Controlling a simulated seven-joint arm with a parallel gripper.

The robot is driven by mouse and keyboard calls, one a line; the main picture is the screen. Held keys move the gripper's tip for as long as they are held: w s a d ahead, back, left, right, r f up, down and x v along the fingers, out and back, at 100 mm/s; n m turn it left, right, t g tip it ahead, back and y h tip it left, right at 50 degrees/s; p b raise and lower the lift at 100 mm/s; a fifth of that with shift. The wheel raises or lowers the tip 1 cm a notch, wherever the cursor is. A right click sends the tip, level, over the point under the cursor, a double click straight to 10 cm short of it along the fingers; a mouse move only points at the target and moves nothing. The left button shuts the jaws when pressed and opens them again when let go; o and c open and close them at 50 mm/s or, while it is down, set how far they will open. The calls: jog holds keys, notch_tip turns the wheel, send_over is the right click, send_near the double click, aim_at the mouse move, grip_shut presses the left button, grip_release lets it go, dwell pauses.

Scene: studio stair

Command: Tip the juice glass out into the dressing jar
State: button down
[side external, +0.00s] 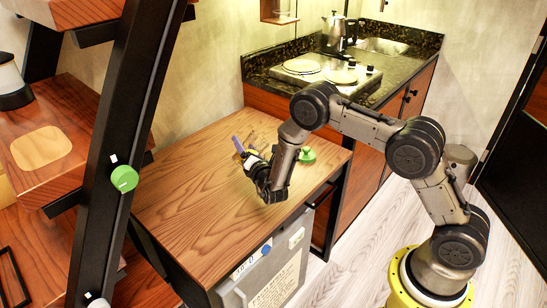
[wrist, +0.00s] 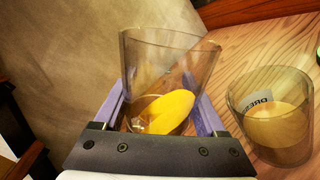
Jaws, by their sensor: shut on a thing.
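My gripper (wrist: 160,108) is shut on a clear juice glass (wrist: 140,62), with a purple finger on either side. A bright yellow patch shows low inside the glass. The glass looks a little tilted in the wrist view. The dressing jar (wrist: 271,132) is a clear vessel with a partly visible "DRES" label and tan-yellow contents. It stands on the wooden table to the right of the glass, apart from it. In the side view my gripper (side external: 243,150) is over the table; the glass is hard to make out and the jar cannot be told apart there.
A green knobbed object (side external: 307,155) stands on the wooden table (side external: 190,185) near its right edge. The table's left and front parts are clear. A dark metal stair post (side external: 122,140) rises at the left. A counter with a hob (side external: 327,72) and kettle (side external: 336,32) is behind.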

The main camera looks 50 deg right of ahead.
jog(key=shift+a+f+m, duration=0.1)
jog(key=shift+f+m, duration=0.8)
dwell(0.3)
jog(key=shift+r+m, duration=0.5)
jog(key=shift+m, duration=0.35)
jog(key=shift+r+m, duration=0.5)
jog(key=shift+m, duration=0.35)
dwell(0.4)
jog(key=shift+s+d+r+m, duration=0.2)
jog(key=shift+d+r+m, duration=0.35)
jog(key=shift+m, duration=0.35)
dwell(0.6)
jog(key=shift+s+d+r+m, duration=0.1)
jog(key=shift+d+r+m, duration=0.2)
jog(key=shift+m, duration=0.5)
dwell(0.6)
jog(key=shift+a, duration=0.1)
